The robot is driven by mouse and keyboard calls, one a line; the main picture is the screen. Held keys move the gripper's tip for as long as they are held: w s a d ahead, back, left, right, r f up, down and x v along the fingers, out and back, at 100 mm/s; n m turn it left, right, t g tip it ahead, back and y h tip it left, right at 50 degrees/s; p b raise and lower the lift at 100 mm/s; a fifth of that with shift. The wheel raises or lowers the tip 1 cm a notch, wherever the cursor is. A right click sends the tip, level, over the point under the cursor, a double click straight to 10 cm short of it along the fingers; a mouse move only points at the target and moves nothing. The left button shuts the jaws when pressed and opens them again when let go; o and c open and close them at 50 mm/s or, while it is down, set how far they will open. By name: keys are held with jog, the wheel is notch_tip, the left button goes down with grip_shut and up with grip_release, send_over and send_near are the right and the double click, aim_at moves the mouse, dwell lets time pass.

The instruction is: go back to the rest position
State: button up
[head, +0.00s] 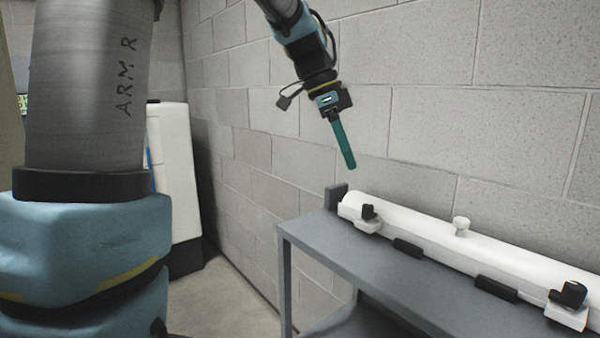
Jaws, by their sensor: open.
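My gripper (345,150) hangs in the air at the upper middle of the head view, in front of the block wall. Its teal fingers point down and slightly right. From this side the fingers overlap, so the gap between them is hidden. I see nothing held at the fingertips. The gripper is above the left end of a grey table (345,243) and apart from it.
A white cabinet (176,175) stands at left. Floor (235,295) shows clear between them.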

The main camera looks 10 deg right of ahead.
jog(key=s+a+f+n+t+y+p, duration=0.1)
jog(key=s+a+f+n+p, duration=0.1)
jog(key=a+f+n, duration=0.2)
jog(key=s+a+f+n+t+y+p, duration=0.1)
jog(key=a+f+n+p, duration=0.2)
jog(key=a+n, duration=0.6)
jog(key=s+a+f+n+y+p, duration=0.2)
jog(key=a+f+n, duration=0.4)
jog(key=a, duration=0.7)
jog(key=shift+s+a+n+t+p, duration=0.15)
jog(key=shift+s+n+t+p, duration=0.2)
jog(key=shift+n+p, duration=0.2)
jog(key=shift+w, duration=0.1)
